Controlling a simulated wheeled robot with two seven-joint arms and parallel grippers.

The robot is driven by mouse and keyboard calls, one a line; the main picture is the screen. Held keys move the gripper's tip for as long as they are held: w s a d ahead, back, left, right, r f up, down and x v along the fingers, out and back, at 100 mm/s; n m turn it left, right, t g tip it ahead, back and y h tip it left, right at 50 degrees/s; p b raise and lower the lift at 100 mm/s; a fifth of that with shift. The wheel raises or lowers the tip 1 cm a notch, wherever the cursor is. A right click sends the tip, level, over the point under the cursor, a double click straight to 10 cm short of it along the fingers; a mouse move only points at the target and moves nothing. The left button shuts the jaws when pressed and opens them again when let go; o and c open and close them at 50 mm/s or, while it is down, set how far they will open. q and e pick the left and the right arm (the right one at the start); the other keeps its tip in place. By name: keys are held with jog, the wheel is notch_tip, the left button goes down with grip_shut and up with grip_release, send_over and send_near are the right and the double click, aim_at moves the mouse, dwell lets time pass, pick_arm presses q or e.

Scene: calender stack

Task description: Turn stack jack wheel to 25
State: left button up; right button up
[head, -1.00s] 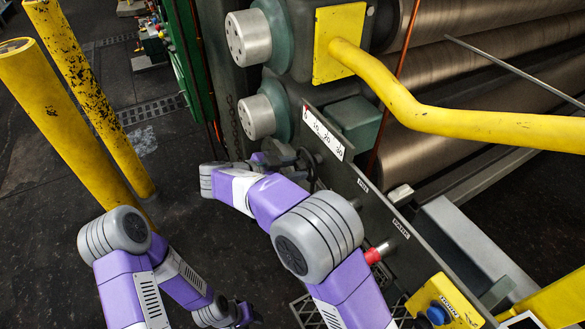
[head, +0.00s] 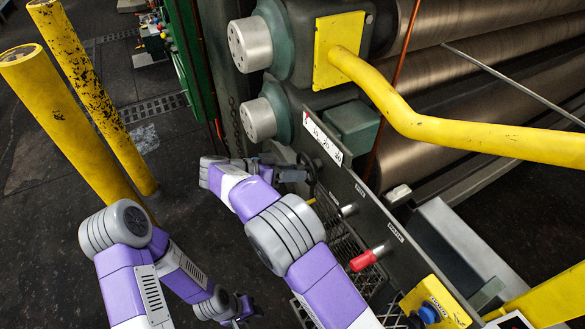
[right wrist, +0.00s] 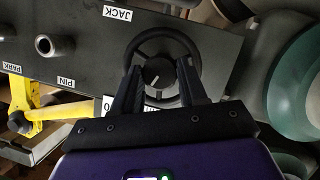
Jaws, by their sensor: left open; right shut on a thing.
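The jack wheel (right wrist: 161,34) is a black ring with a grey hub and a white mark, on a dark panel under the JACK label (right wrist: 117,13). It shows edge-on and small in the head view (head: 309,176). My right gripper (right wrist: 158,78) is shut on the wheel, with one finger on each side of its hub. A white scale (head: 323,139) marked 0 to 30 sits above the wheel. A small red mark shows near its 0 end. My left gripper (head: 240,312) is low in the head view, open and away from the panel.
A red handle (head: 364,262) sticks out from the panel, close to my right arm. A PIN knob (right wrist: 45,45) is beside the wheel. A yellow box with a blue button (head: 429,313) is lower right. Yellow posts (head: 85,130) stand at left. A bent yellow bar (head: 440,127) crosses the rollers.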

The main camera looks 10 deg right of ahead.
dwell(0.4)
jog(key=o, duration=1.1)
jog(key=shift+c, duration=0.2)
jog(key=shift+a, duration=0.1)
jog(key=p+v, duration=0.1)
jog(key=v, duration=0.6)
jog(key=shift+a, duration=0.2)
